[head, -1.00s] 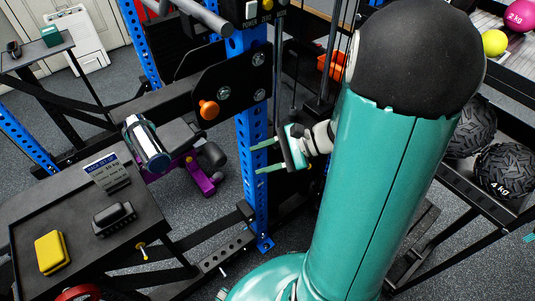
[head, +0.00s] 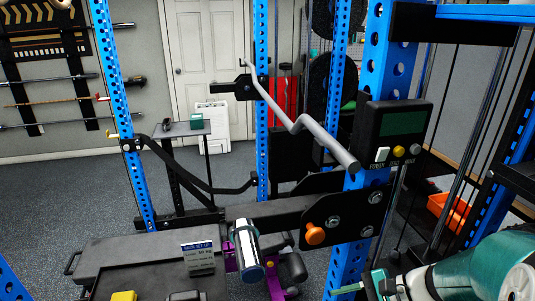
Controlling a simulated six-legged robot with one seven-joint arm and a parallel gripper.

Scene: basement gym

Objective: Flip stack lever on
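No part is plainly marked as the stack lever, and I cannot tell which one it is. A black control box (head: 393,132) on the blue upright has a dark green display, a white button (head: 382,154) labelled POWER, a yellow button (head: 398,151) and a grey one. Below it, an orange knob (head: 315,235) sits on a black plate (head: 345,219). My gripper (head: 347,289) is at the bottom edge, right of centre, below the box and knob. One teal finger points left near the blue upright's foot. The other finger is not clearly seen, and I see nothing held.
A bent grey bar (head: 300,125) crosses in front of the upright. A chrome cylinder (head: 246,248) and a dark bench (head: 130,265) with a sign (head: 198,256) lie left. An orange bin (head: 447,213) stands at right. Open floor (head: 65,210) lies at far left.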

